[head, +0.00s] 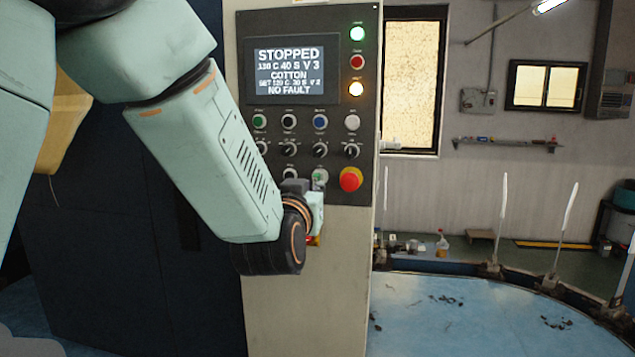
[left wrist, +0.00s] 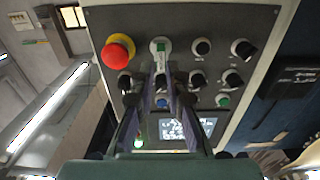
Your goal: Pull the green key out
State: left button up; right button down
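The green key (head: 318,178) sits in a pale round switch in the bottom row of the control panel, left of the red emergency button. It also shows in the left wrist view (left wrist: 160,48), upright in its pale ring. My left gripper (head: 316,212) is just below and in front of it, partly hidden by its own wrist. In the left wrist view its two fingers (left wrist: 164,76) point at the key with a narrow gap between the tips. The tips are close to the key; I cannot tell whether they touch it. My right gripper is not in view.
The red emergency button (head: 350,179) stands out right beside the key. Black knobs (head: 320,149) and small buttons sit in rows above it. The display (head: 289,71) reads STOPPED. A round blue table (head: 460,315) with upright rods is at the right.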

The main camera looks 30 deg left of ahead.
pick_arm(q)
jog(key=shift+a, duration=0.1)
jog(key=shift+w, duration=0.2)
dwell(0.4)
jog(key=shift+w+a, duration=0.1)
jog(key=shift+w, duration=0.1)
jog(key=shift+x, duration=1.9)
dwell(0.4)
jog(key=shift+s, duration=0.15)
jog(key=shift+c, duration=0.3)
grip_shut()
jog(key=shift+s+f, duration=0.1)
jog(key=shift+s, duration=0.15)
